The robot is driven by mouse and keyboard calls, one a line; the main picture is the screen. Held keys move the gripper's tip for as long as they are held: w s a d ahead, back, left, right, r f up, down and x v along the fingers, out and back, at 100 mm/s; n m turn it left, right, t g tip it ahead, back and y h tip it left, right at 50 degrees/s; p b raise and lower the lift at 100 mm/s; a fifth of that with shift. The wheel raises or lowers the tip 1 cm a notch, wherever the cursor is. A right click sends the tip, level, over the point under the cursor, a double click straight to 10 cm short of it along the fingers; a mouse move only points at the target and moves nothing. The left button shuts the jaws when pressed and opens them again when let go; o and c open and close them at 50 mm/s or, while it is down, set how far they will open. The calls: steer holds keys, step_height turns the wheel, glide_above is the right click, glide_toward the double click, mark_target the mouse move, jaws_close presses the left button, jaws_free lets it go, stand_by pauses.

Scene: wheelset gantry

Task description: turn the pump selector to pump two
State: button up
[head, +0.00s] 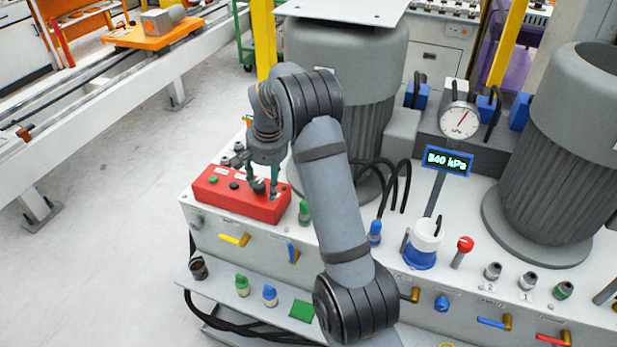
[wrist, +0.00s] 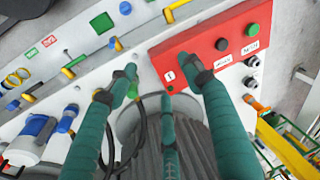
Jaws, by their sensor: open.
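The red control box (head: 225,193) sits on the white bench top at the left, with a green button and a black button on its face. It also shows in the wrist view (wrist: 210,28). The pump selector, a dark knob (head: 259,186), is at the box's right end. My gripper (head: 261,188) is over that end, its teal fingers pointing down, open, one on either side of the knob in the head view. In the wrist view a finger covers much of the knob (wrist: 197,70); a small white label (wrist: 170,76) shows beside it. The knob's pointing direction and any contact are unclear.
Ribbed grey motors (head: 340,90) stand behind my arm and at the right (head: 560,150). A gauge (head: 459,121) and a display (head: 447,161) reading 840 kPa stand between them. Valve handles and coloured caps line the bench front.

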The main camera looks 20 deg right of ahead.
mark_target(258, 184)
steer(key=w+r+n+t, duration=0.1)
steer(key=w+n+t, duration=0.1)
steer(key=w+n, duration=0.3)
steer(key=shift+n, duration=0.5)
steer(key=p+x, duration=0.1)
steer(key=x, duration=0.4)
steer(key=p+x, duration=0.1)
steer(key=x, duration=0.4)
steer(key=shift+w+d+p, duration=0.1)
steer(key=shift+w+p, duration=0.2)
steer(key=shift+p, duration=0.1)
steer(key=shift+c, duration=1.4)
steer(key=shift+r, duration=0.15)
steer(key=c, duration=0.8)
